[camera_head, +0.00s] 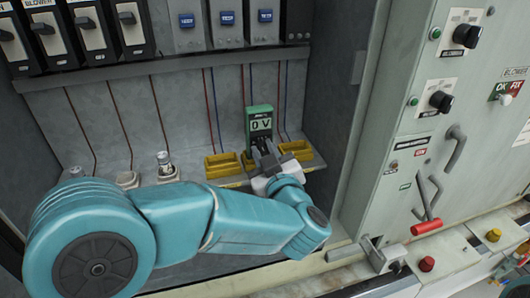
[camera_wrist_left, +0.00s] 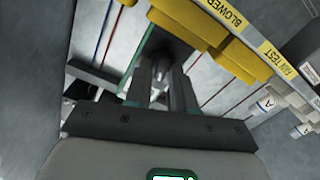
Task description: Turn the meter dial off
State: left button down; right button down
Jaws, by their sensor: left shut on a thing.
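The green handheld meter (camera_head: 260,122) stands upright at the back of the open cabinet, and its screen reads "0 V". My left gripper (camera_head: 266,152) is in front of the meter's lower part, and its fingers cover the dial there in the head view. In the left wrist view, my left gripper (camera_wrist_left: 164,80) is shut on a small dark knob between the fingertips, which I take for the meter dial (camera_wrist_left: 165,66). The knob's pointer and markings are hidden. My right gripper is not in view.
Yellow bins (camera_head: 222,165) sit on the ledge beside the meter, labelled "BLOWER" and "FAN TEST" in the wrist view. Thin red and blue wires run down the back wall. A panel with knobs and a red-handled lever (camera_head: 427,226) stands at the right.

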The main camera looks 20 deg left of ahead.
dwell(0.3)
pick_arm(q)
jog(key=shift+f+n+b, duration=0.15)
jog(key=shift+n+b, duration=0.45)
jog(key=shift+b, duration=0.35)
jog(key=shift+s+a+n+b, duration=0.1)
jog(key=shift+n+b, duration=1.7)
jog(key=shift+b, duration=0.5)
jog(key=shift+s+a+n+b, duration=0.1)
jog(key=shift+n+b, duration=1.7)
jog(key=shift+b, duration=0.45)
jog(key=c, duration=1)
grip_release()
jog(key=shift+w, duration=0.1)
jog(key=shift+d, duration=0.1)
